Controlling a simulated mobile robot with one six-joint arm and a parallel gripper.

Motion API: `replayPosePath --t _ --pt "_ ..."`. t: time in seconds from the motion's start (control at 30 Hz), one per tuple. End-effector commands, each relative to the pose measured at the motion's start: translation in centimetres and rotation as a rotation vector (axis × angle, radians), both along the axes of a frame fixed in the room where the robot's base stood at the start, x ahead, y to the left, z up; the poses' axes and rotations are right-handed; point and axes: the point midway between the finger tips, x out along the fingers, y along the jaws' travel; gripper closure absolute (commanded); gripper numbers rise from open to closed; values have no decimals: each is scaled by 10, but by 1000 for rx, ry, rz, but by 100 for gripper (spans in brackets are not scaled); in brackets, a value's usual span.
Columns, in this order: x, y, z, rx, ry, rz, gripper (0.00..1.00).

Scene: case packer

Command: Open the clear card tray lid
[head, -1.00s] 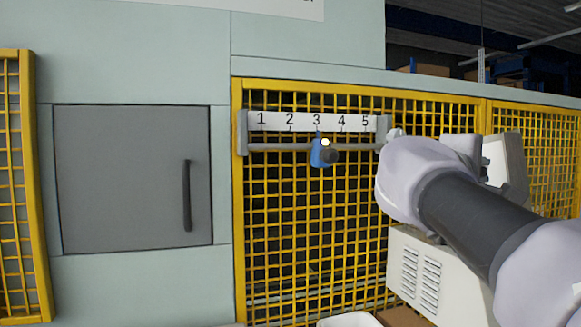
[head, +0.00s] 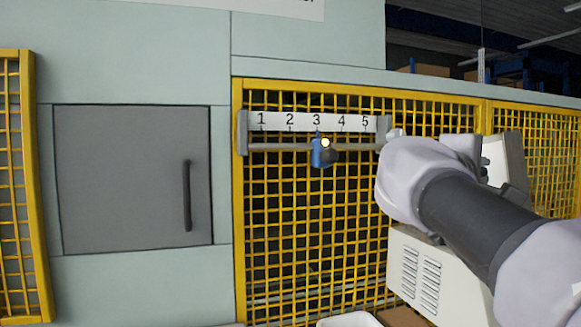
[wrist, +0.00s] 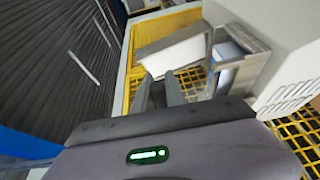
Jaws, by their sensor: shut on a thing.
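In the wrist view, my gripper (wrist: 158,78) reaches up from the bottom of the picture, its dark fingers at the lower edge of a pale, tilted panel (wrist: 178,48). The panel looks like the card tray lid, and my gripper is shut on its edge. The exact contact between fingers and panel is hard to make out. A grey-framed tray housing (wrist: 236,58) stands just right of the panel. Part of the pale grey housing (head: 510,165) shows behind the arm.
A white vented cabinet (head: 425,275) stands below my arm. Yellow mesh fencing (head: 290,220) stands behind, with a numbered rail (head: 345,122) and a blue slider (head: 317,152) near 3. A closed grey door (head: 120,180) is at the left.

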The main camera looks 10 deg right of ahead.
Motion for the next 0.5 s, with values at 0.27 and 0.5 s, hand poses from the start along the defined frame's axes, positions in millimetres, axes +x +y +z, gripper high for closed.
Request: replayPosePath --t 0.27,0.5 --pt "1 -16 3 135 15 -5 100" --pt "2 -22 -5 135 15 -2 100"
